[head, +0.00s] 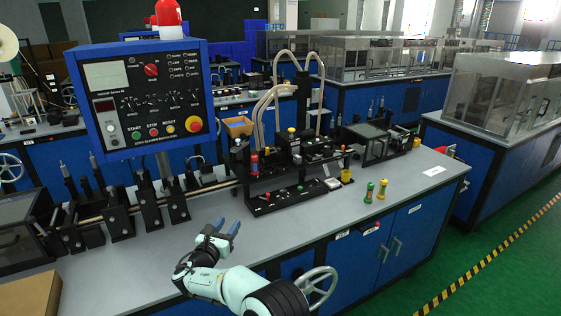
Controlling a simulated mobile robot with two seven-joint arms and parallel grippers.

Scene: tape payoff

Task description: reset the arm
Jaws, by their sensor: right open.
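My pale green and black right forearm comes up from the bottom of the head view. The gripper appears clear of the fixtures around it; its exact height above the bench is hard to tell. My left gripper is not in view.
A blue control panel (122,82) stands at the left, above black brackets (118,218). A black tape fixture (290,198) stands behind the gripper. Green (369,193) and yellow (382,190) pieces stand at right. A handwheel (320,284) is on the bench's front.

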